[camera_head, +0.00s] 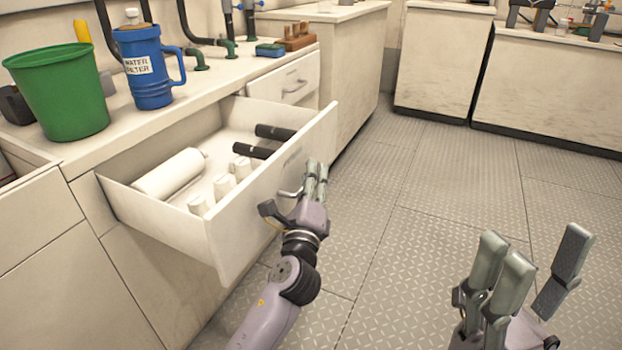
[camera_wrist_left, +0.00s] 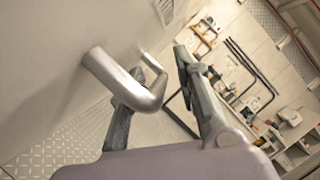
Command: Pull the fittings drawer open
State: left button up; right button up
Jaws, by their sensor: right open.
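The fittings drawer (camera_head: 265,200) stands pulled well out of the white counter, its inside showing. In it lie a white roll (camera_head: 170,175), several small white pieces (camera_head: 224,185) and dark cylindrical items (camera_head: 275,132). Its metal bar handle (camera_head: 291,192) is on the front face and shows large in the left wrist view (camera_wrist_left: 125,82). My left gripper (camera_head: 292,192) is at the handle, its fingers spread on either side of the bar with a visible gap. Firm contact is not visible. My right gripper (camera_head: 535,275) is open and empty above the floor at lower right.
On the counter stand a green bucket (camera_head: 62,95), a blue labelled jug (camera_head: 150,70), a blue-green sponge (camera_head: 269,50) and a wooden block (camera_head: 295,38). A smaller shut drawer (camera_head: 285,82) is behind the open one. The metal plate floor (camera_head: 400,200) is clear.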

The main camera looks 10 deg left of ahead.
pick_arm(q)
jog(key=v, duration=1.2)
